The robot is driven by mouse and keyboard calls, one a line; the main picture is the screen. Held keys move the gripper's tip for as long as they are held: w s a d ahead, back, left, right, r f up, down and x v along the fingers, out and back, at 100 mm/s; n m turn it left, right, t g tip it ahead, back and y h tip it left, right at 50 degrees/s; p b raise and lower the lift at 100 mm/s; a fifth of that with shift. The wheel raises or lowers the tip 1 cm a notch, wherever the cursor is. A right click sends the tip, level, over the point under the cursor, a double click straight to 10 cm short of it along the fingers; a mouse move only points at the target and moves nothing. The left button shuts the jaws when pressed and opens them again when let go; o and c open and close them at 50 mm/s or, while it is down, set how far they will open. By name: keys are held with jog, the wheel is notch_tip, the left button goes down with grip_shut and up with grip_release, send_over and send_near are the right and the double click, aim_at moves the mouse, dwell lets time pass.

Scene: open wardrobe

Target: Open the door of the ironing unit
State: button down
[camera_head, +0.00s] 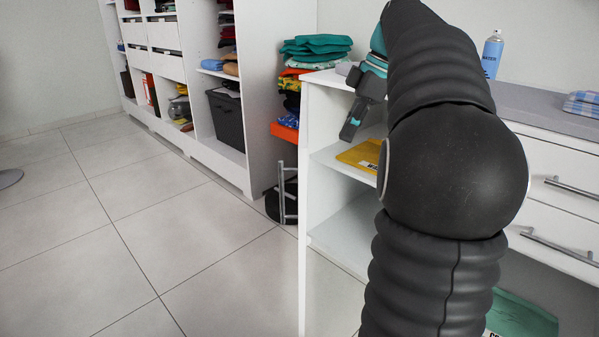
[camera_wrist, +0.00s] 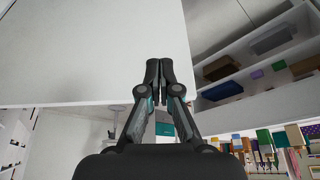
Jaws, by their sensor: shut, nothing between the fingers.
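The ironing unit (camera_head: 335,77) is the white cabinet at the right in the head view. Its left compartment shows open, with shelves inside. The door (camera_head: 304,200) appears as a narrow white panel seen nearly edge-on, swung out from the front. A silver bar handle (camera_head: 283,195) stands on its left side. My gripper (camera_head: 349,131) is shut and empty, right of the door panel and in front of the upper shelf. In the wrist view, my gripper (camera_wrist: 158,66) has its fingers together before a large white panel (camera_wrist: 90,50). I cannot tell whether they touch it.
A yellow packet (camera_head: 362,155) lies on the inner shelf. Drawers with bar handles (camera_head: 555,245) are at the right. A spray bottle (camera_head: 491,52) stands on the worktop. A tall wardrobe (camera_head: 205,85) with folded clothes stands behind. The tiled floor (camera_head: 120,240) at left is clear.

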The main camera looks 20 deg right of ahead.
jog(key=w+a+f+b, duration=0.3)
jog(key=a+f, duration=0.3)
jog(key=f, duration=0.3)
jog(key=shift+w+f, duration=0.15)
jog(key=shift+w, duration=0.2)
jog(key=shift+a, duration=0.1)
